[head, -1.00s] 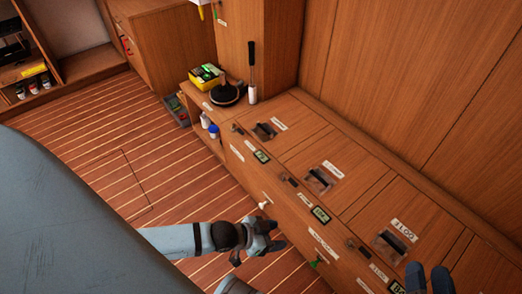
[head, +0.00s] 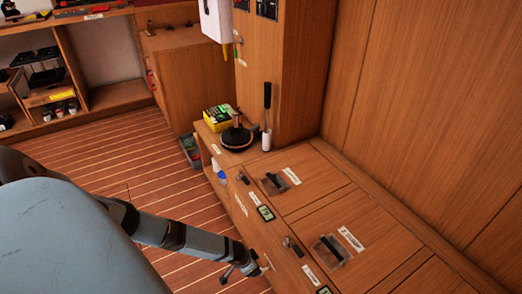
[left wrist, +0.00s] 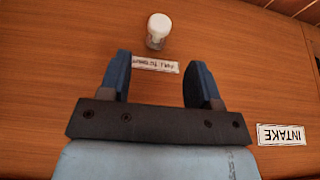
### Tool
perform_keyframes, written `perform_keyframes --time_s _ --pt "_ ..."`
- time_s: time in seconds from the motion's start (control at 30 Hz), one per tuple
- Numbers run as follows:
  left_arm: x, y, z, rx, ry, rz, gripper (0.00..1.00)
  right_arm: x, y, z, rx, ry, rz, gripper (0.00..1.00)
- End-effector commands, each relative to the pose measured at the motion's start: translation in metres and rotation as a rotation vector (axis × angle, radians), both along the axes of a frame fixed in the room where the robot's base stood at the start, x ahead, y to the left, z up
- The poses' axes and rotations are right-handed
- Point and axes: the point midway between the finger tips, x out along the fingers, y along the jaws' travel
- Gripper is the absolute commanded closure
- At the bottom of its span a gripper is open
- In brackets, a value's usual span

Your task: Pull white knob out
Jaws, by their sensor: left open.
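The white knob (left wrist: 158,28) stands out from a vertical wooden cabinet face in the left wrist view, at the top middle. A white label (left wrist: 155,65) with dark lettering is beside it. My left gripper (left wrist: 160,68) is open and empty. Its two blue fingers point toward the knob, which lies beyond the fingertips and roughly between their lines, apart from them. In the head view my left gripper (head: 243,270) is at the cabinet front near the bottom edge, and the knob is hard to make out there. My right gripper is out of view.
A label reading INTAKE (left wrist: 282,134) is at the right in the left wrist view. The cabinet top (head: 325,210) carries latches and small displays. A black pan-like object (head: 237,138) and a yellow box (head: 219,117) stand at its far end. The striped floor (head: 100,165) is clear.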

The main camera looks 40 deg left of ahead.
Motion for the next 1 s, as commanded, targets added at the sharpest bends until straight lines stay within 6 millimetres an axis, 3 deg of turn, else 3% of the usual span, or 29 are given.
perform_keyframes --time_s 0.03,0.1,0.3,0.5,0.83,0.87,1.0 --pt "0.006 -0.002 -0.018 0.001 -0.002 -0.001 0.42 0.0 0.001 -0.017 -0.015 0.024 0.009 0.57" --pt "0.011 -0.004 -0.033 0.001 -0.001 -0.001 0.42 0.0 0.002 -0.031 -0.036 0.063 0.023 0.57" --pt "0.025 -0.008 -0.065 0.001 -0.002 -0.001 0.42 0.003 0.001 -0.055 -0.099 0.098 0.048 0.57" --pt "0.032 -0.009 -0.079 0.0 -0.002 -0.002 0.42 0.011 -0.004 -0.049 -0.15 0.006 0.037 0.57" --pt "0.032 -0.01 -0.081 0.0 -0.001 -0.002 0.42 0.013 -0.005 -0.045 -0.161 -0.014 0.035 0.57" --pt "0.032 -0.01 -0.081 0.0 -0.001 -0.002 0.45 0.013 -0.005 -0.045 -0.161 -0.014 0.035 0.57" --pt "0.033 -0.01 -0.081 0.0 -0.001 -0.002 0.77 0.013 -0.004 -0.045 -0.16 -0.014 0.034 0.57"
